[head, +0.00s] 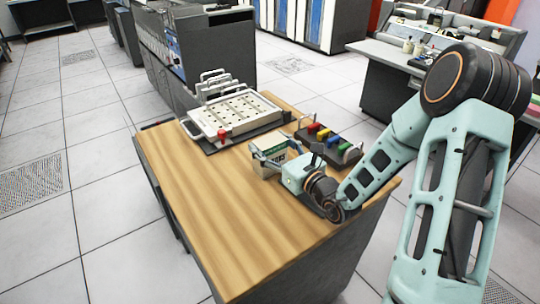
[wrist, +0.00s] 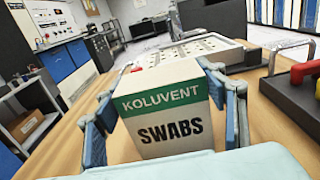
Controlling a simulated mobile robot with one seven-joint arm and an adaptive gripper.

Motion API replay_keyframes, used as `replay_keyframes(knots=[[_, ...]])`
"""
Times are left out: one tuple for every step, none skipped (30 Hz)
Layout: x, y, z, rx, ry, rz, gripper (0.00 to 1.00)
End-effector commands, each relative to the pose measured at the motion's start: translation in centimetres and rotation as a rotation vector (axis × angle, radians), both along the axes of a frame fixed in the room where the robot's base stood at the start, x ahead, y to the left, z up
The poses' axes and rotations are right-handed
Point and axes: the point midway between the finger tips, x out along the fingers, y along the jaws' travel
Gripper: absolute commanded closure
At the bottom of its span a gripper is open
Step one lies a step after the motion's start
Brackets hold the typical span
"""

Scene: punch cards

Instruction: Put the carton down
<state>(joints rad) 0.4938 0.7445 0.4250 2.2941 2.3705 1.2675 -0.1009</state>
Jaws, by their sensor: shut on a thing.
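The carton (wrist: 170,118) is a white box with a green band, marked KOLUVENT SWABS. In the wrist view it stands upright between the two fingers of my gripper (wrist: 165,112). The fingers are shut on its left and right sides. In the head view my gripper (head: 272,154) is over the right part of the wooden table, and the carton (head: 268,168) shows partly behind its fingers. The carton is at or close to the table top; I cannot tell whether its base touches the wood.
A metal punch tray (head: 240,114) with a red knob stands at the table's back. A dark rack (head: 345,155) with red, yellow, blue and green handles is just right of my gripper. The table's left and front (head: 215,215) are clear. Grey cabinets stand behind.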

Motion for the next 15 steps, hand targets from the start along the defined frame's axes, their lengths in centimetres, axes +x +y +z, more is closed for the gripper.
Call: replay_keyframes(knots=[[-0.02,-0.01,-0.01,0.000,0.000,0.000,0.57],[-0.02,-0.01,-0.01,0.000,0.000,0.000,0.61],[0.00,-0.01,0.04,0.000,-0.001,0.000,0.65],[-0.01,-0.01,0.04,0.000,-0.001,0.000,0.67],[-0.01,-0.01,0.04,0.000,-0.001,0.000,0.67],[0.00,-0.01,0.03,0.000,-0.001,0.000,0.67],[0.00,-0.01,0.03,0.000,-0.001,0.000,0.67],[-0.01,-0.01,0.03,0.000,-0.001,0.000,0.67],[0.00,-0.01,0.05,0.000,-0.001,0.000,0.67],[0.00,-0.01,0.09,0.000,-0.001,0.000,0.67],[0.00,-0.01,0.14,0.000,-0.001,0.000,0.67],[0.00,-0.01,0.25,0.000,-0.001,0.000,0.67],[0.00,-0.01,0.36,0.000,-0.001,0.000,0.67],[0.01,-0.01,0.50,0.000,-0.001,0.000,0.67],[0.01,-0.01,0.72,0.000,-0.001,0.000,0.67]])
